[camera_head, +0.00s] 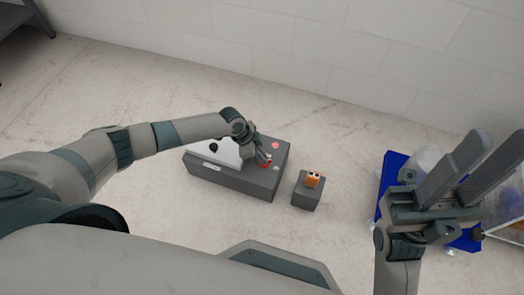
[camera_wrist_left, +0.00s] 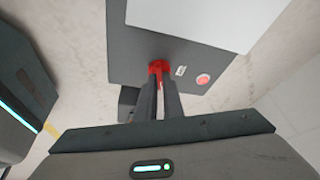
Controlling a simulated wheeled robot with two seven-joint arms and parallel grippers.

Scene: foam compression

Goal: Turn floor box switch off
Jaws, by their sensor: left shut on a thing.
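The grey floor box (camera_head: 232,183) stands on the floor in the middle of the head view, with a white plate (camera_head: 218,151) on its top. A red switch (camera_wrist_left: 158,69) is on the box top; in the left wrist view it sits between my left fingertips. My left gripper (camera_head: 266,160) reaches down to it and is shut on the red switch; it also shows in the left wrist view (camera_wrist_left: 159,82). A round red button (camera_wrist_left: 203,79) lies beside the switch, apart from the gripper. My right gripper (camera_head: 478,168) is open and empty, raised at the right. The fingers partly hide the switch.
A small grey box (camera_head: 306,194) with an orange piece (camera_head: 313,179) on top stands just right of the floor box. A blue wheeled base (camera_head: 390,172) with clear containers stands at the right, partly behind my right gripper.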

